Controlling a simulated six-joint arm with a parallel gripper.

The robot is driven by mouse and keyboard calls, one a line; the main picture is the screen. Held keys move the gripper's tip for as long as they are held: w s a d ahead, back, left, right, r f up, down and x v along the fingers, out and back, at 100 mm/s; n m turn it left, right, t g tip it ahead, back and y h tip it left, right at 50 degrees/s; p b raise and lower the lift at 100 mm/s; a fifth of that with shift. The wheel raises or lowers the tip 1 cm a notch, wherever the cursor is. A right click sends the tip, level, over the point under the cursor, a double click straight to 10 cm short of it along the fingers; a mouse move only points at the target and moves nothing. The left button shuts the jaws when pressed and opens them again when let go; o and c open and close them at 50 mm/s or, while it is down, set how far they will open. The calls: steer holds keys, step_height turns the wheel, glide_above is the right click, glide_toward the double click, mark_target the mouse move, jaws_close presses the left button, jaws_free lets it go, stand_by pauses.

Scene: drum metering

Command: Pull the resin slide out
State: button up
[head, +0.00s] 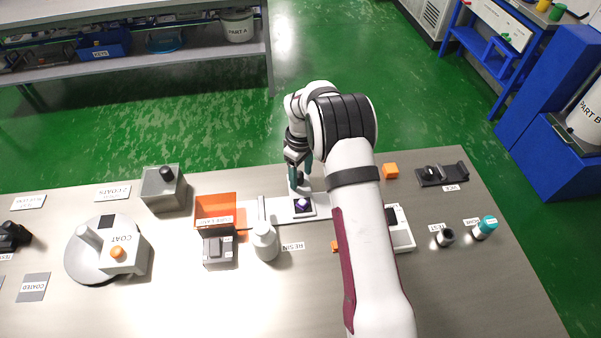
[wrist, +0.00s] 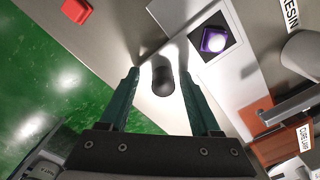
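The white resin slide (head: 278,211) lies near the back edge of the bench, behind the RESIN label (head: 293,246). A purple piece (head: 302,204) sits on a dark square on the white surface; it also shows in the wrist view (wrist: 214,40). A dark rounded knob (wrist: 162,82) stands on the pale plate in the wrist view. My gripper (wrist: 160,77) is open, with one teal finger on each side of the knob and gaps visible. In the head view my gripper (head: 299,186) points down just behind the purple piece, and the knob is largely hidden there.
A white bottle (head: 264,242), an orange panel (head: 214,209) and a grey block (head: 219,252) stand left of the gripper. An orange block (head: 390,171) lies to the right. A dark vice (head: 441,174) is further right. My arm covers part of a white device (head: 402,232).

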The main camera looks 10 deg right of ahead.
step_height(320, 180, up, 16)
stand_by(0.4)
steer(key=s+r+m+y, duration=0.1)
steer(key=s+r+m, duration=0.3)
steer(key=s, duration=0.6)
steer(key=s+r+m, duration=0.4)
steer(key=s, duration=0.6)
steer(key=s+f+m, duration=0.2)
steer(key=s+m, duration=0.1)
steer(key=s, duration=0.5)
steer(key=s+a+f+m, duration=0.1)
steer(key=s+f+m, duration=0.1)
steer(key=s, duration=0.6)
steer(key=shift+s+m+y, duration=0.35)
steer(key=shift+m+y, duration=0.05)
steer(key=shift+m, duration=0.4)
steer(key=shift+f, duration=0.1)
